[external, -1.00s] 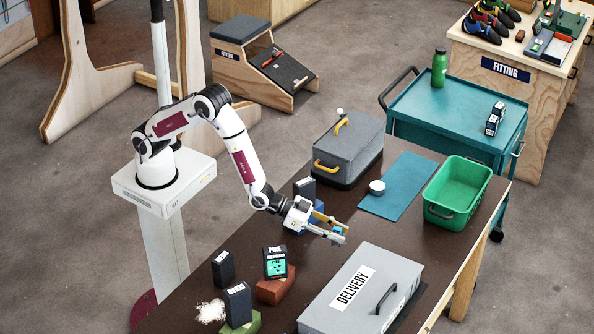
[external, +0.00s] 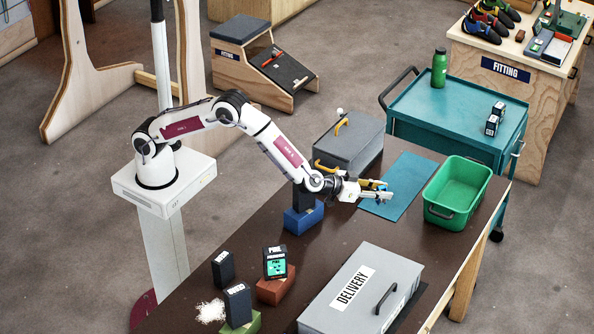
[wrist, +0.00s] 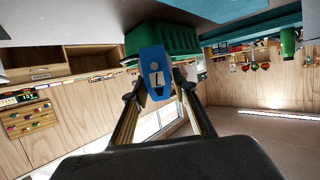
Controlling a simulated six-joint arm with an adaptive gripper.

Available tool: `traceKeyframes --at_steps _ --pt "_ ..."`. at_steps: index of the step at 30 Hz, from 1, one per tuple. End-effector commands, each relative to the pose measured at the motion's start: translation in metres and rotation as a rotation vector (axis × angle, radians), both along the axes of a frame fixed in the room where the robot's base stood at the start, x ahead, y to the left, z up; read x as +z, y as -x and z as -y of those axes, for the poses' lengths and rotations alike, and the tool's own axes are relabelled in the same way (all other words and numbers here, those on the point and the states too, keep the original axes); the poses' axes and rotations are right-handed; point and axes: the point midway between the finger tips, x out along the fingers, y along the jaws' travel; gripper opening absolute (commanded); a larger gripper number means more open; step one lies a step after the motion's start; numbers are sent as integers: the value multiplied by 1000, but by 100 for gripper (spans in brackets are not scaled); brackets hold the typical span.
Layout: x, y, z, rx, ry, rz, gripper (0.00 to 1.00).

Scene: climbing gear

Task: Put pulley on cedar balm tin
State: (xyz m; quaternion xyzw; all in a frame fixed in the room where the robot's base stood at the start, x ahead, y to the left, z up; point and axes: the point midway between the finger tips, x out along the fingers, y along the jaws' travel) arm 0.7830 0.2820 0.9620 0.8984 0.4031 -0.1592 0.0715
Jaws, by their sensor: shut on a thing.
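My gripper (external: 384,190) is shut on a blue pulley (wrist: 154,62), which it holds over the near part of the blue mat. The pulley's blue (external: 381,187) shows between the fingers in the external view. In the wrist view the pulley is gripped near its lower end and carries a pale plate with a dark mark. The small round white tin on the mat, likely the cedar balm tin, is now hidden behind my gripper. I cannot tell whether the pulley touches it.
The blue mat (external: 412,178) lies between a grey case with yellow handles (external: 350,148) and a green bin (external: 457,187). A grey DELIVERY box (external: 362,290) stands at the front. Dark packages on coloured blocks stand front left. Dark tabletop (external: 335,235) is clear in the middle.

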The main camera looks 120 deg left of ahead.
Motion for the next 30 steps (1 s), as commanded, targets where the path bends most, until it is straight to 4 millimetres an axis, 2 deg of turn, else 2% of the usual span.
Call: traceKeyframes --at_steps 1,9,18,24,30 --pt "3 1 -11 29 0 3 5" --pt "13 11 -64 187 0 3 5" --pt "22 31 -117 378 0 1 5" --pt "26 47 -143 499 0 1 5" --pt "27 60 -157 590 0 -1 5"
